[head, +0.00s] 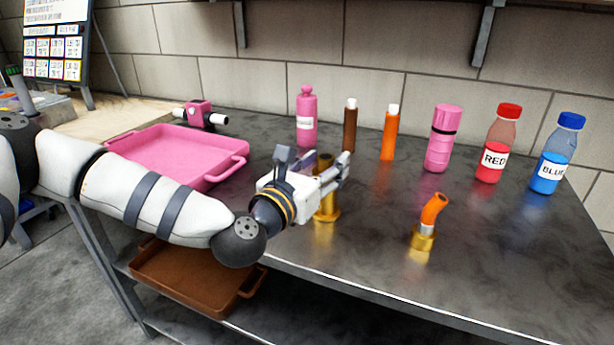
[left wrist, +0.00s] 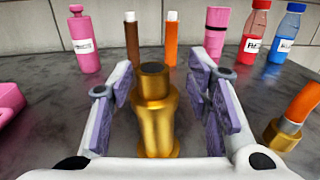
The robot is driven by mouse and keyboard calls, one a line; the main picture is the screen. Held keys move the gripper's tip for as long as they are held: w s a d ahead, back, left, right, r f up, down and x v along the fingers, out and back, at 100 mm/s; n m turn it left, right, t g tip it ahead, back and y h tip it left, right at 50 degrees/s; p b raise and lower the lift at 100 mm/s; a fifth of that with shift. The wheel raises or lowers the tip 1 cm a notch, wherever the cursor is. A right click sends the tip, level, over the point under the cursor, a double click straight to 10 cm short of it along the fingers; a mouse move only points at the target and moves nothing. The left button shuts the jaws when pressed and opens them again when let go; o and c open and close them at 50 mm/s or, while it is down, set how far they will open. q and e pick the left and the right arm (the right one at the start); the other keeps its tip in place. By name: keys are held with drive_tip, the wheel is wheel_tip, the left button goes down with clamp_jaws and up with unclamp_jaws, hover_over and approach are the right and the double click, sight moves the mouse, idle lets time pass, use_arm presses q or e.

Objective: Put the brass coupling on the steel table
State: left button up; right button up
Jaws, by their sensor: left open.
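The brass coupling (head: 327,208) stands upright on the dark steel table (head: 370,255), near its front edge. My left gripper (head: 333,170) reaches in from the left and partly hides the coupling in the head view. In the left wrist view the coupling (left wrist: 155,112) stands between the two open, purple-padded fingers (left wrist: 163,78). Gaps show on both sides, so the fingers do not appear closed on it. My right gripper is not in view.
A brass fitting with an orange tube (head: 426,232) stands to the right. Behind are a pink bottle (head: 306,120), brown and orange cylinders, a pink flask (head: 441,140), a red bottle (head: 497,145) and a blue bottle (head: 555,155). A pink tray (head: 175,155) lies left.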

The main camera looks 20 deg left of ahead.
use_arm(q)
drive_tip(key=s+a, duration=0.1)
drive_tip(key=s, duration=0.9)
drive_tip(key=shift+a, duration=0.35)
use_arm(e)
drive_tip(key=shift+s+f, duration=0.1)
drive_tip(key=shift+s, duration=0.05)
